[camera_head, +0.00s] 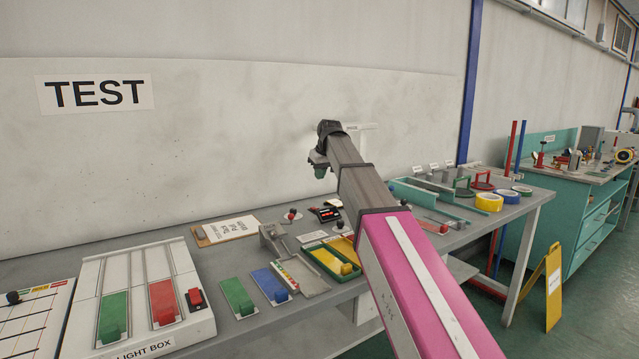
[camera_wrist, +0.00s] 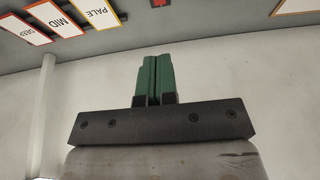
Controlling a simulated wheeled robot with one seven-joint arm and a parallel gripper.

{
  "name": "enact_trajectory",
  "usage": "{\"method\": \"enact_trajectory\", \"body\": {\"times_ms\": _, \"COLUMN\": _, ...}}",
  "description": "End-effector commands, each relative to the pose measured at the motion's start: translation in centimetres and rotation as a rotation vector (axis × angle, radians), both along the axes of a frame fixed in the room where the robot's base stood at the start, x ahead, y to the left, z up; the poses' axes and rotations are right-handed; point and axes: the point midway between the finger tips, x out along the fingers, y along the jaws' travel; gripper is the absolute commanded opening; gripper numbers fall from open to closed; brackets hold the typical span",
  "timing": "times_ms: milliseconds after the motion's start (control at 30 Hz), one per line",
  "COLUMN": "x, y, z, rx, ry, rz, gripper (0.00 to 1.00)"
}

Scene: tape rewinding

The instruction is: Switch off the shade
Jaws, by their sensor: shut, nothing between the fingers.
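I cannot tell which thing is the shade. A white light box (camera_head: 142,290) lies at the left of the grey bench, with a green slider (camera_head: 113,317), a red slider (camera_head: 164,302) and a red rocker switch (camera_head: 195,297) at its right edge. My gripper (camera_head: 319,173) is raised above the back of the bench near the wall, well to the right of and above the light box. In the wrist view its green fingers (camera_wrist: 154,78) are together with nothing between them. Labelled cards, PALE (camera_wrist: 97,12) and MID (camera_wrist: 55,20), show at the upper left there.
Red-knobbed levers (camera_head: 292,215), a small black device (camera_head: 325,213), a clipboard (camera_head: 226,230) and green (camera_head: 238,298) and blue (camera_head: 270,286) blocks crowd the bench. My arm crosses above its right part. Tape rolls (camera_head: 489,202) lie farther right. The air before the wall (camera_head: 220,140) is clear.

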Motion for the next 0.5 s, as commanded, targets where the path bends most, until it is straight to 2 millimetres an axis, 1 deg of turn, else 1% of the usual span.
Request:
{"method": "enact_trajectory", "body": {"times_ms": 33, "x": 0.3, "y": 0.2, "z": -0.9, "rx": 0.0, "ry": 0.002, "rz": 0.0, "gripper": 0.0}}
{"method": "enact_trajectory", "body": {"times_ms": 200, "x": 1.2, "y": 0.8, "z": -3.9, "rx": -0.001, "ry": 0.003, "rz": 0.0, "gripper": 0.0}}
{"method": "enact_trajectory", "body": {"times_ms": 467, "x": 2.6, "y": 1.8, "z": -8.2, "rx": -0.001, "ry": 0.002, "rz": 0.0, "gripper": 0.0}}
{"method": "enact_trajectory", "body": {"times_ms": 500, "x": 2.0, "y": 1.4, "z": -8.9, "rx": -0.001, "ry": 0.002, "rz": 0.0, "gripper": 0.0}}
